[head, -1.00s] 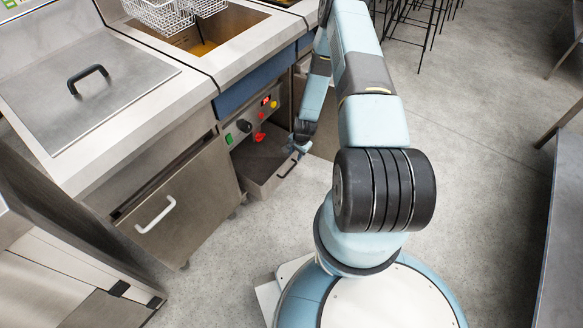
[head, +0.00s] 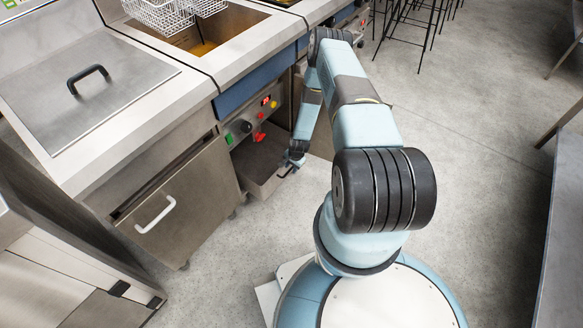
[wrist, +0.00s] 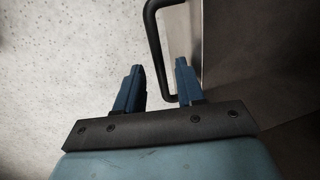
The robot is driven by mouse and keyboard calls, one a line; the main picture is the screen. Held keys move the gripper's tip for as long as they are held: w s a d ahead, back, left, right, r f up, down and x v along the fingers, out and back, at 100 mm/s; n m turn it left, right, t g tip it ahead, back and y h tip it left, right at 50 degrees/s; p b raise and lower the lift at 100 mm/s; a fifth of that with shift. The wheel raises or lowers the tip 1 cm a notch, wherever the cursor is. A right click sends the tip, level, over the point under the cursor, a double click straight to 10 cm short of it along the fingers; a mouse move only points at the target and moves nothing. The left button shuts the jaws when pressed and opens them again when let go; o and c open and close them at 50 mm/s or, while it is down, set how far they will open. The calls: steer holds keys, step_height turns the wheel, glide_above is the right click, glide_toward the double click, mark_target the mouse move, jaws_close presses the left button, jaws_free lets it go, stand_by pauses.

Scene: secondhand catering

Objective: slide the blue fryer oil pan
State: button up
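The blue fryer, with a blue front band (head: 243,88), stands at the centre left. Its steel oil pan (head: 262,184) sits low under the control panel and sticks out a little at the front. The pan's black handle (head: 287,172) is partly hidden by my gripper (head: 291,163). In the wrist view my gripper (wrist: 160,85) is open, with two blue fingers apart. The handle (wrist: 155,45) reaches down between the fingers, and the right finger overlaps the handle's loop. The pan's front wall (wrist: 185,45) is just beyond. Contact cannot be told.
A steel fryer with a closed lid (head: 90,90) and a white-handled door (head: 175,200) stands to the left. Wire baskets (head: 165,12) hang over the oil. Black stool legs (head: 410,25) are at the back. The grey floor (head: 470,170) on the right is clear.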

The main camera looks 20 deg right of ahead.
steer(key=shift+c, duration=0.5)
jaws_close()
